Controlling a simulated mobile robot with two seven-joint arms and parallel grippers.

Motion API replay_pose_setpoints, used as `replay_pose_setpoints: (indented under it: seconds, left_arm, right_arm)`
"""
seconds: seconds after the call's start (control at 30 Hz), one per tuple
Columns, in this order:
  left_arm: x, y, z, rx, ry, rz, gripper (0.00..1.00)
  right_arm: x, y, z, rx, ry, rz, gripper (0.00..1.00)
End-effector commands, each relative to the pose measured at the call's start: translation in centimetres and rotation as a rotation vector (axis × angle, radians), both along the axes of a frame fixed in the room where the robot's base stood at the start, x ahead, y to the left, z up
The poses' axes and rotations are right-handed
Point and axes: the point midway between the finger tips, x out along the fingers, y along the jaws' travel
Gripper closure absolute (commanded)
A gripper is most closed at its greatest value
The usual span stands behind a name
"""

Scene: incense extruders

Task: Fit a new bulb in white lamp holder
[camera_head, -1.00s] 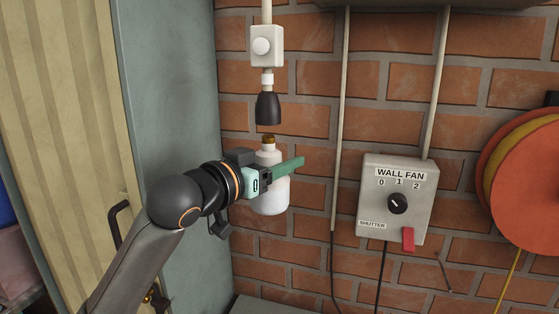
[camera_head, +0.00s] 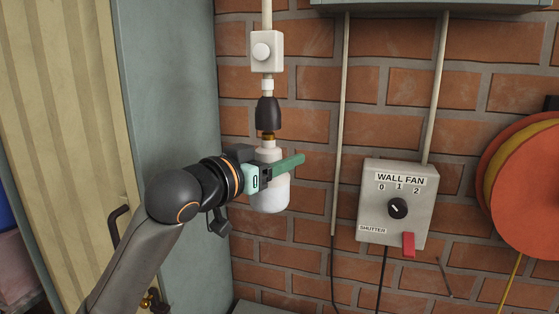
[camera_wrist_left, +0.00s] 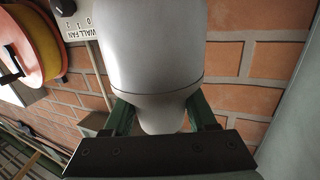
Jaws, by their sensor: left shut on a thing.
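A white bulb (camera_head: 270,195) is held upright with its brass cap up; it also shows large in the wrist view (camera_wrist_left: 152,50). My left gripper (camera_head: 282,166) is shut on the bulb's neck, with its green fingers on either side. A dark, nearly black lamp holder (camera_head: 268,114) hangs mouth down below a small white switch box (camera_head: 266,51). The bulb's brass cap (camera_head: 268,137) is at the holder's mouth, mostly hidden inside or behind its rim; I cannot tell how deep it sits. My right gripper is not in view.
A grey wall fan control box (camera_head: 396,207) with a knob and red switch is on the brick wall to the right. Cables run down the wall beside it. An orange reel (camera_head: 545,190) is at the far right. A yellow ribbed panel (camera_head: 60,120) is at left.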

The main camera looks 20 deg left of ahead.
Motion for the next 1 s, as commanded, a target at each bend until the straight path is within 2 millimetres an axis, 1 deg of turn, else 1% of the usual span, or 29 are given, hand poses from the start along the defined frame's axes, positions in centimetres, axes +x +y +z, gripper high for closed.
replay_pose_setpoints:
  seconds: [1.0]
  left_arm:
    - [0.0, 0.0, 1.6, 0.0, -0.001, 0.0, 0.83]
  right_arm:
    - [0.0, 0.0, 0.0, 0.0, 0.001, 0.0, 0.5]
